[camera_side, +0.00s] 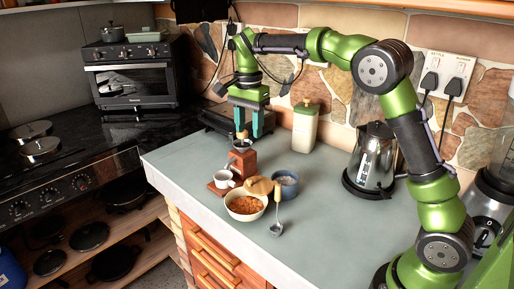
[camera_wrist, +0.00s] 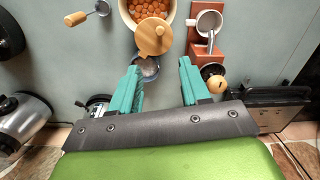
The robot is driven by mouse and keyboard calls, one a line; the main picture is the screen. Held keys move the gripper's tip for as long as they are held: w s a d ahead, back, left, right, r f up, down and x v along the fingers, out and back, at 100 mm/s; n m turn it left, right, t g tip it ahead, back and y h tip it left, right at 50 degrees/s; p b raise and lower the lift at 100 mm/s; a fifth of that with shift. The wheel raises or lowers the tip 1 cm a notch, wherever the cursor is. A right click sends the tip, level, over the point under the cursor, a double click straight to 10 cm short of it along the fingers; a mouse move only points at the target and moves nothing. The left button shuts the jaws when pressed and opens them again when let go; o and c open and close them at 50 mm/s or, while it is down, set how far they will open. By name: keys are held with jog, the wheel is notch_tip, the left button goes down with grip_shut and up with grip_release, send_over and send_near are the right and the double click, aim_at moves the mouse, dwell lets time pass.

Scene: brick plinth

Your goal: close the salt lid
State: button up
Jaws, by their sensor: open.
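The salt pot (camera_side: 286,184) is a small blue-grey pot with pale salt showing in its open top; it also shows in the wrist view (camera_wrist: 149,69). Its round wooden lid (camera_side: 259,185) with a knob is swung aside, towards the bowl of orange food. In the wrist view the lid (camera_wrist: 154,37) overlaps the edges of both pot and bowl; I cannot tell whether it touches the bowl. My gripper (camera_side: 244,133) is open and empty, pointing down above the coffee grinder, behind and left of the pot. Its teal fingers also show in the wrist view (camera_wrist: 160,65).
The grinder (camera_side: 243,160) stands below my fingers, with a white cup (camera_side: 223,179) beside it. The food bowl (camera_side: 246,208) and a ladle (camera_side: 277,226) are in front. A green-lidded canister (camera_side: 305,127) and a kettle (camera_side: 372,158) stand behind. The counter's right front is clear.

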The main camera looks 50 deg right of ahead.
aim_at(250, 179)
notch_tip(250, 179, down, 16)
jog(key=shift+r, duration=0.1)
dwell(0.4)
grip_shut()
